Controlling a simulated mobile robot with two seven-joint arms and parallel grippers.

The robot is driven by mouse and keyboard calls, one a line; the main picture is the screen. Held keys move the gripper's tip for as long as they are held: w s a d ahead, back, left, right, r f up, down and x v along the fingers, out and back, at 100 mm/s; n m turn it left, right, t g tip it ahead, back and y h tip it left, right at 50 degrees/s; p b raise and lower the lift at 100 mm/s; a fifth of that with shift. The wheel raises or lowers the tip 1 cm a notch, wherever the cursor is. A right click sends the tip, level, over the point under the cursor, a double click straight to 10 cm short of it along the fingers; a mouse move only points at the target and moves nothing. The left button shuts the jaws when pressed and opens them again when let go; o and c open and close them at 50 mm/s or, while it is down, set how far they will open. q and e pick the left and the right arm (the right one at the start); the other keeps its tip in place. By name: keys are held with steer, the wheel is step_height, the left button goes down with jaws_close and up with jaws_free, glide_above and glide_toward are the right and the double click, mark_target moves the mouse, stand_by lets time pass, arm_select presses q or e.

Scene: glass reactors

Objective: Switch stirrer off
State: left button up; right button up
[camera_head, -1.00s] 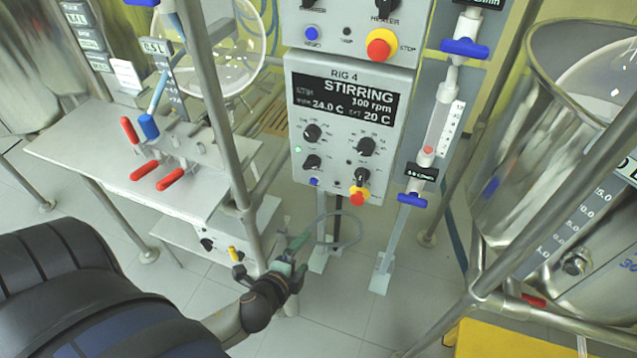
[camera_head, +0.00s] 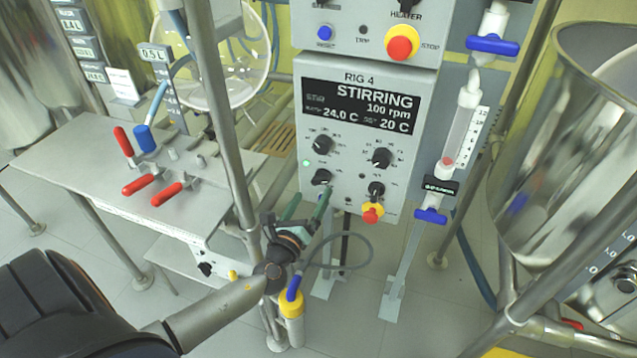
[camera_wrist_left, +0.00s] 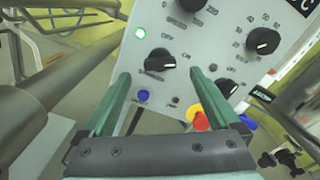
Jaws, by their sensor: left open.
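The RIG 4 control box (camera_head: 340,160) has a display reading STIRRING, 100 rpm, 24.0 C and 20 C. Below it are several black knobs, a lit green lamp (camera_head: 306,163) and a red-on-yellow stop button (camera_head: 372,213). My left gripper (camera_head: 308,203) is open and empty, just in front of the panel's lower left. The lower left knob (camera_head: 321,177) sits just above its fingertips. In the left wrist view the gripper (camera_wrist_left: 158,85) has that knob (camera_wrist_left: 159,60) between and beyond its fingers; a blue button (camera_wrist_left: 143,96) shows below the knob. My right gripper is not in view.
A vertical metal post (camera_head: 222,120) stands close to the left of my left arm. A bench with red-handled clamps (camera_head: 150,188) is at left. A flow meter with blue valves (camera_head: 431,215) stands right of the box, beside a large steel vessel (camera_head: 560,130).

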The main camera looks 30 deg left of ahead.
mark_target(319, 183)
arm_select(q)
steer(key=x, duration=0.5)
steer(key=shift+w, duration=0.4)
steer(key=c, duration=1.4)
